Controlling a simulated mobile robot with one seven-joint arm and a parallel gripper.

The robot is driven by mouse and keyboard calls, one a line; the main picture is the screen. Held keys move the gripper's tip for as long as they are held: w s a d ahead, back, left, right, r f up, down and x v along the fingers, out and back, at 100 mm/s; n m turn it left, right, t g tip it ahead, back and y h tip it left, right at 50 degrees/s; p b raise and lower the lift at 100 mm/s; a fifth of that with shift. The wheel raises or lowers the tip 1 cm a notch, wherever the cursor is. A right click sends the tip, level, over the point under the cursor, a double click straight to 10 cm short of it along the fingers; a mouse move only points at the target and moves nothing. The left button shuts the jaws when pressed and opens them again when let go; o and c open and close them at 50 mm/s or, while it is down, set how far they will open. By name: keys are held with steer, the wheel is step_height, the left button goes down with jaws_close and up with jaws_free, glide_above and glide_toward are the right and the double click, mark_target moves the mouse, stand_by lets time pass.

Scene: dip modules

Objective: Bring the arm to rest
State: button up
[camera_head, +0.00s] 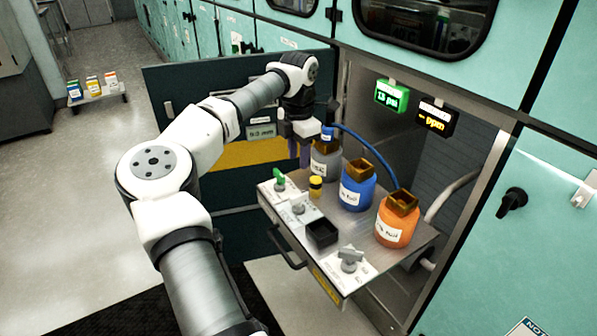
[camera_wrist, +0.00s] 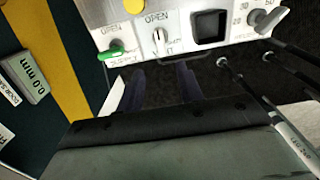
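The shelf's panel edge, with a green knob (camera_wrist: 116,50) and a white knob (camera_wrist: 160,42), lies beyond the fingertips. I cannot tell how far the fingers are from the panel.
A blue bottle (camera_head: 357,186) and an orange bottle (camera_head: 397,219) stand on the shelf. A blue hose (camera_head: 372,149) arches above them. The dark open door (camera_head: 166,83) stands behind my arm. Green and amber displays (camera_head: 392,96) hang at the cabinet opening. Open floor lies left.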

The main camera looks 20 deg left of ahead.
steer(key=shift+r, duration=0.75)
